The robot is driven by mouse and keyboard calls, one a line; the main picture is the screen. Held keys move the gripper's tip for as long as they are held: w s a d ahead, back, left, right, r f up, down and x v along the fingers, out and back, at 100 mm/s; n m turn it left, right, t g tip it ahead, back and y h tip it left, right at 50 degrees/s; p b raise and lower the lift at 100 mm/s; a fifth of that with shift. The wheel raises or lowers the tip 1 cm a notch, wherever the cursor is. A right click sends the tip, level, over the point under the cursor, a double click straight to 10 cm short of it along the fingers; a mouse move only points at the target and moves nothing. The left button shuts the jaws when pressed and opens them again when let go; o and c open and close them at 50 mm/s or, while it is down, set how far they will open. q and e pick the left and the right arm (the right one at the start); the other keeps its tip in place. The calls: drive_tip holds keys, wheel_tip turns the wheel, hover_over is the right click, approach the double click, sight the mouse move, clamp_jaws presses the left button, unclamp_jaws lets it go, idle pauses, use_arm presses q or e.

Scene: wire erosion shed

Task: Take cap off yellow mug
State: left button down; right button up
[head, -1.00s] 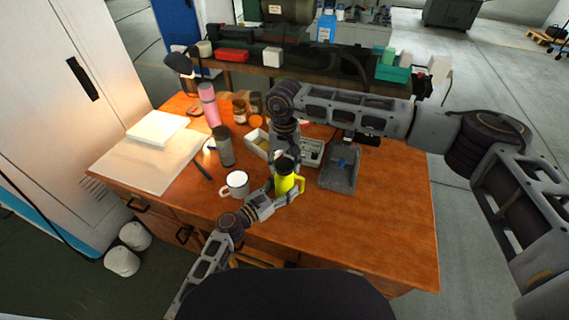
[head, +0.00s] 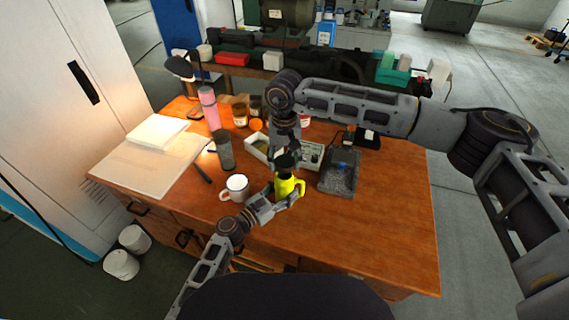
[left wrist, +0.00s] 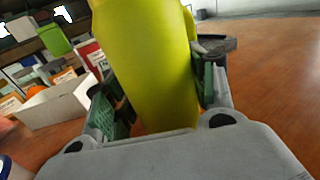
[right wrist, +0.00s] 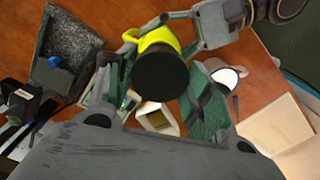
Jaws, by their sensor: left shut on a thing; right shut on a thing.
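The yellow mug (head: 288,188) stands near the middle of the desk, with its handle to the right in the head view. My left gripper (head: 284,200) is shut around its body; the left wrist view shows the yellow wall (left wrist: 150,65) between both fingers. The round black cap (right wrist: 161,76) is between the fingers of my right gripper (right wrist: 165,85), which is shut on it from above. In the head view the cap (head: 284,160) shows over the mug's top. I cannot tell whether cap and rim still touch.
A white mug (head: 236,188) stands close on the left. A grey bottle (head: 224,152) and a pink bottle (head: 208,108) stand behind it. A grey tray (head: 339,175) lies to the right, with a white box (head: 258,147) behind. The desk's front right is clear.

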idle(0.3)
use_arm(q)
drive_tip(key=shift+c, duration=2.1)
unclamp_jaws()
drive_tip(key=shift+s+a, duration=0.1)
drive_tip(key=shift+a, duration=0.05)
drive_tip(key=shift+v, duration=5.85)
